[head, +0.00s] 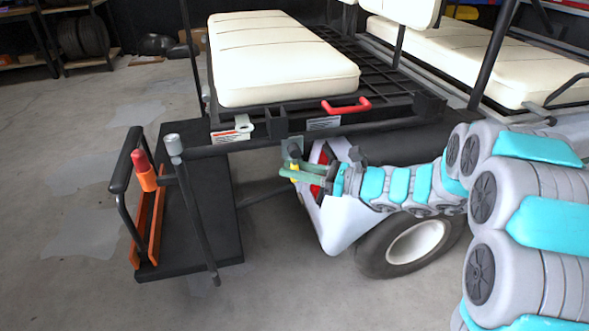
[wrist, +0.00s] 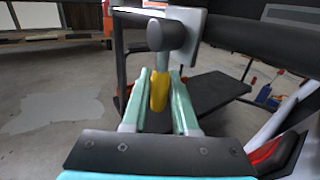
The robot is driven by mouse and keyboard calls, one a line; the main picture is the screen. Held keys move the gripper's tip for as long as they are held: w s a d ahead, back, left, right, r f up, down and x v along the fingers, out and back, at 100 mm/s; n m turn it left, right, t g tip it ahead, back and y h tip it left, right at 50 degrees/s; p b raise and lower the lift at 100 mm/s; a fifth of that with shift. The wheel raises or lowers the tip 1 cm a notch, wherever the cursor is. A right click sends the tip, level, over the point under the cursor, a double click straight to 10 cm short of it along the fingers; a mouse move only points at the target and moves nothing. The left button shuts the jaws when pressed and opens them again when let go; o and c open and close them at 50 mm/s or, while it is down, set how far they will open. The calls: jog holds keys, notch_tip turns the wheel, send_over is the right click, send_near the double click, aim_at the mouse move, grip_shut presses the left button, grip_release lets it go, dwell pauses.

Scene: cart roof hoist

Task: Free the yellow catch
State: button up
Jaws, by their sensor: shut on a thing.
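The yellow catch (wrist: 159,91) hangs below a dark round pivot (wrist: 166,36) on a small grey plate (wrist: 190,22) in the wrist view. In the head view only a small part of the catch (head: 294,167) shows, under the rear bar of the cart. My gripper (head: 293,173) reaches in from the right, with its pale green fingers level. In the wrist view my gripper (wrist: 160,90) has one finger on each side of the catch and is shut on it. The fingers hide part of the catch in the head view.
A red handle (head: 346,106) stands on the rack edge beside the cream seat (head: 283,62). A black step (head: 190,215) with an orange-red lever (head: 145,170) is at left. The white fender (head: 350,222) and rear wheel (head: 412,245) lie below my arm. The floor at left is mostly clear.

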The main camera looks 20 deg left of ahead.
grip_shut()
dwell(0.8)
jog(key=shift+a, duration=0.1)
jog(key=shift+s+a+r+m+t+y+p, duration=0.4)
jog(key=shift+a+m+t+y+p, duration=0.2)
jog(key=shift+m+t+y, duration=1.1)
jog(key=shift+s+a+r+m+t+y+p, duration=0.35)
jog(key=shift+a+m+t+y+p, duration=0.6)
jog(key=shift+m, duration=1.35)
jog(key=shift+s+a+r+m+t+y+p, duration=0.15)
jog(key=shift+s+a+r+m+t+y, duration=0.2)
jog(key=shift+m+t+y, duration=1.1)
jog(key=shift+d+r+m+t+h, duration=0.15)
jog(key=shift+m+t+h, duration=0.3)
jog(key=shift+m, duration=0.3)
jog(key=o, duration=0.7)
grip_release()
jog(key=shift+o, duration=0.2)
